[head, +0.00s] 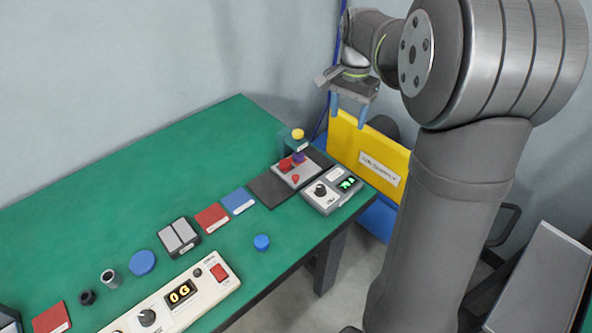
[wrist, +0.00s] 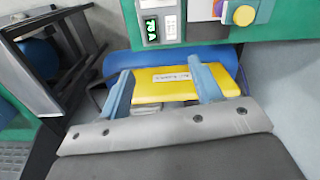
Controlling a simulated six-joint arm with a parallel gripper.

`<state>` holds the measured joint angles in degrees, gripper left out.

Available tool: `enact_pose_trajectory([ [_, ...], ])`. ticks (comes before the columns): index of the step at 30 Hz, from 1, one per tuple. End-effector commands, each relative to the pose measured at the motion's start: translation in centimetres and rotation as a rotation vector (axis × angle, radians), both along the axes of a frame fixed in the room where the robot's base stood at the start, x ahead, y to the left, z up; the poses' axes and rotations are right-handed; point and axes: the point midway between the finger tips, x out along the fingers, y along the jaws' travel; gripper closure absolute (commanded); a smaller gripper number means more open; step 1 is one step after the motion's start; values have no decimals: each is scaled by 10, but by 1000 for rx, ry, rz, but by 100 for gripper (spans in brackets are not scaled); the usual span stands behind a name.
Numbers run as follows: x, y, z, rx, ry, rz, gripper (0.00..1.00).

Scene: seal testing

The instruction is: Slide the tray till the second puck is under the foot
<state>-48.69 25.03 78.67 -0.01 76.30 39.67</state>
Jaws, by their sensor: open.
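A light grey tray-like plate (head: 305,178) lies on a dark strip near the far right end of the green bench. On it are a larger red piece (head: 285,165) and a smaller red piece (head: 295,178). A purple part (head: 299,158), perhaps the foot, sits beside the larger red piece below a yellow knob (head: 298,134). I cannot tell which puck, if any, is under it. My gripper (head: 348,110) is open and empty, raised beyond the bench's right end, above the yellow panel. In the wrist view its blue fingers (wrist: 162,84) are spread apart; the yellow knob (wrist: 243,15) shows at the top.
A grey control box (head: 332,190) with a green display stands at the bench edge, right of the plate. A labelled yellow panel (head: 370,157) stands beyond the bench end. A blue cap (head: 262,242), red and blue cards and a cream meter (head: 180,297) lie nearer.

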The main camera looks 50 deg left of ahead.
Motion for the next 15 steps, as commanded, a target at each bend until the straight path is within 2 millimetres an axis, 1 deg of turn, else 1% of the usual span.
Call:
enact_pose_trajectory([
  [1, -15, 17, -8, -2, 3, 95, 51],
  [2, -24, 26, -12, -2, 2, 158, 57],
  [3, -36, 38, -17, -2, 3, 240, 57],
  [7, -70, 69, -32, -1, 2, 472, 57],
  [9, -84, 80, -38, -1, 2, 558, 57],
  [11, -90, 85, -41, -1, 1, 603, 57],
  [15, -94, 88, -50, -1, 1, 634, 57],
])
